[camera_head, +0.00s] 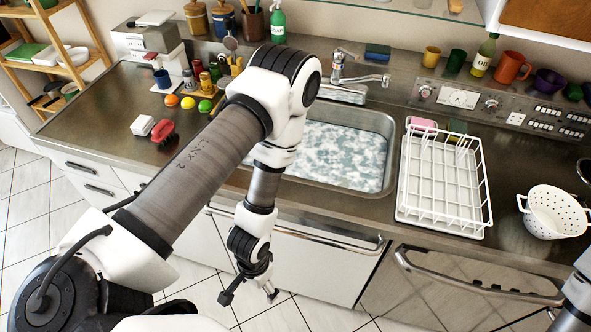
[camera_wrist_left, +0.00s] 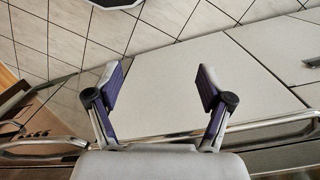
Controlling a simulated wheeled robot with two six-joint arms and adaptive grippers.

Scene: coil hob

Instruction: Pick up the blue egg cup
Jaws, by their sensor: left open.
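A small blue cup (camera_head: 162,79), which looks like the blue egg cup, stands on a white mat (camera_head: 171,88) at the left of the counter, towards the back. My left gripper (camera_head: 249,292) hangs in front of the cabinet doors, below the counter edge and far from the cup. It is open and empty; the left wrist view shows its two fingers (camera_wrist_left: 160,86) spread with only floor and cabinet fronts beyond. My right gripper is out of view; only a piece of my right arm shows at the lower right edge.
The water-filled sink (camera_head: 335,155) and a white dish rack (camera_head: 411,195) lie to the right, with a white colander (camera_head: 556,212) beyond. The front left counter is clear.

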